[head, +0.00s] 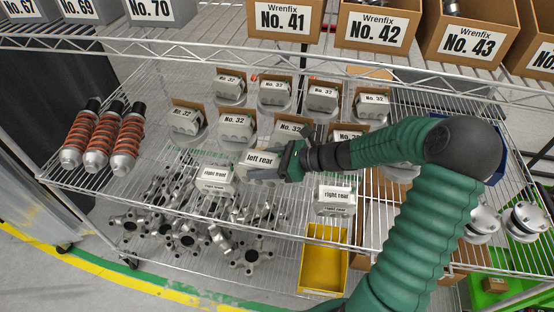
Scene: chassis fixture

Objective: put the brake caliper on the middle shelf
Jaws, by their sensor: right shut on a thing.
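The brake caliper (256,162), a grey block labelled "left rear", is at the front part of the middle wire shelf (300,212). My right gripper (285,165) is shut on its right side. The green right arm reaches in from the lower right and hides part of the shelf. I cannot tell whether the caliper touches the wires or hangs just above them. Similar grey calipers labelled "right front" (215,179) and "right rear" (334,200) sit nearby at the shelf's front. My left gripper is not in view.
Several calipers labelled "No. 32" (236,126) stand behind. Three red coil-over shocks (103,137) lie at the shelf's left. The upper shelf holds cardboard boxes (382,28). Metal hubs (180,235) and a yellow bin (323,262) are below. Some bare wire shows between shocks and calipers.

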